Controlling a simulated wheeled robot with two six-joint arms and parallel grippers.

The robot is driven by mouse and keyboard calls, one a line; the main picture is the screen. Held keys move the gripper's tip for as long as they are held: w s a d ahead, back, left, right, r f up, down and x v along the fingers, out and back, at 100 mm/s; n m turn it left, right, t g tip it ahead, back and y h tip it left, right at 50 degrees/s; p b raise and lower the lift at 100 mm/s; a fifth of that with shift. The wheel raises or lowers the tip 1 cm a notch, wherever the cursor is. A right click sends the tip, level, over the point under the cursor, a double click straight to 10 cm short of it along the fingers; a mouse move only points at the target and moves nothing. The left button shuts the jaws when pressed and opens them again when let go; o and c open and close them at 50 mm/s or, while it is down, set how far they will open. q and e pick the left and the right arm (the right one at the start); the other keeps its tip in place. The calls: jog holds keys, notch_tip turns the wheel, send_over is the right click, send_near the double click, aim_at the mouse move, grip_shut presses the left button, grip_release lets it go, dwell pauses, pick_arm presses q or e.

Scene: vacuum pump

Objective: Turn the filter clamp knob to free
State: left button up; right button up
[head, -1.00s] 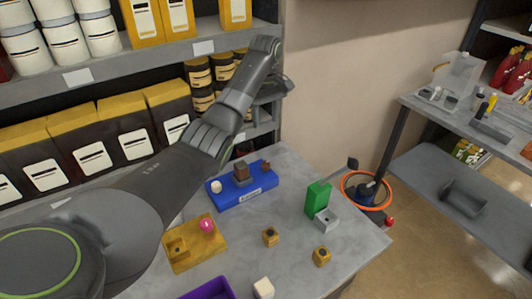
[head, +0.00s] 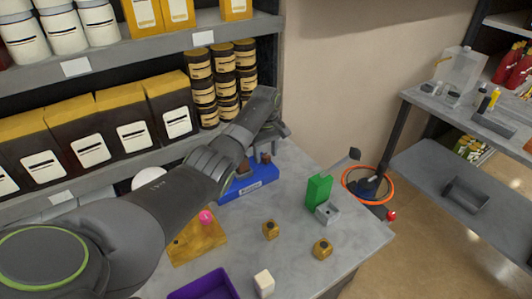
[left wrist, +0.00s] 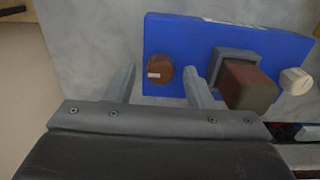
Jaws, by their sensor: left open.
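A blue base (head: 250,186) with a pale label stands at the back of the grey table. In the left wrist view the blue base (left wrist: 215,30) carries a round brown knob (left wrist: 160,74) with a small white mark. A reddish-brown block (left wrist: 248,85) in a grey seat and a whitish knob (left wrist: 295,80) are to its right. My left gripper (head: 276,135) is over the base and partly hides it. In the left wrist view its open fingers (left wrist: 160,88) stand either side of the brown knob, with gaps. My right gripper is not in view.
A wooden board (head: 198,243) with a pink ball (head: 206,217), a purple tray (head: 205,286), a white cube (head: 264,283), yellow-brown blocks (head: 271,229) and a green block (head: 319,188) are on the table. Stocked shelves (head: 150,50) rise behind it.

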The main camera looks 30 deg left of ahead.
pick_arm(q)
jog(key=shift+f, duration=0.35)
jog(key=shift+c, duration=0.4)
jog(key=c, duration=0.9)
